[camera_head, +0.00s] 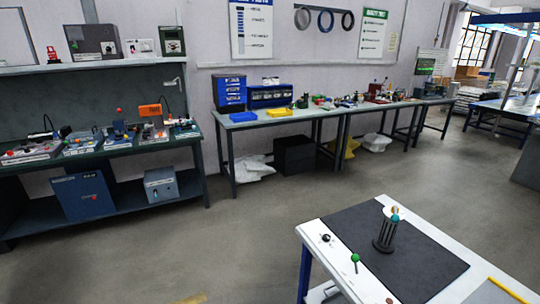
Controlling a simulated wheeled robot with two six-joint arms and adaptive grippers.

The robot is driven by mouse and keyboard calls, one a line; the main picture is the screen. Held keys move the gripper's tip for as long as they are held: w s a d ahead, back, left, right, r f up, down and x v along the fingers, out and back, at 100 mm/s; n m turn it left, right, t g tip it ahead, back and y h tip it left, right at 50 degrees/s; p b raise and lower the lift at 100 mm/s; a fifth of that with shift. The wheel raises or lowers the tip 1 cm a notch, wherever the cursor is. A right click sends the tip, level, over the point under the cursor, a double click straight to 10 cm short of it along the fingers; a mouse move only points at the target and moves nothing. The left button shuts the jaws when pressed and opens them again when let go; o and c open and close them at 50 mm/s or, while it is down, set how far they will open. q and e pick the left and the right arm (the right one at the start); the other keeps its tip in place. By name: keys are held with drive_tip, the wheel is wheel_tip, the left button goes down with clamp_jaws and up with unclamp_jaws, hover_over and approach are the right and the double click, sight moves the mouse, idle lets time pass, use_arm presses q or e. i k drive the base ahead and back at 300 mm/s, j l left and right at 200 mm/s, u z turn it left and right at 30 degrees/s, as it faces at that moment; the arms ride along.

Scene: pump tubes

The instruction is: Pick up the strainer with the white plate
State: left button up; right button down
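On the near table at the lower right, a dark slotted cylinder (384,236) stands upright on a black mat (350,222). It looks like a strainer. A small white piece (387,211) shows at its top, with a teal ball and a tan ball beside it. I cannot tell whether the white piece is a plate or how it is attached. A green ball on a thin stem (355,258) stands near the mat's left edge. Neither of my grippers is in view.
The near white table (318,254) also carries a small black-and-white part (326,238), a copper-coloured disc (389,300) and a yellow stick (507,290). Cluttered workbenches (262,124) line the back wall. Open grey floor (240,225) lies between.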

sight(384, 243)
drive_tip(key=i+z, duration=0.1)
drive_tip(key=z, duration=0.8)
drive_tip(key=i+j+z, duration=0.35)
drive_tip(key=j+z, duration=0.15)
drive_tip(key=j, duration=0.15)
drive_tip(key=i+j+z, duration=0.2)
drive_tip(key=j, duration=0.15)
drive_tip(key=j+z, duration=0.5)
drive_tip(key=j, duration=0.25)
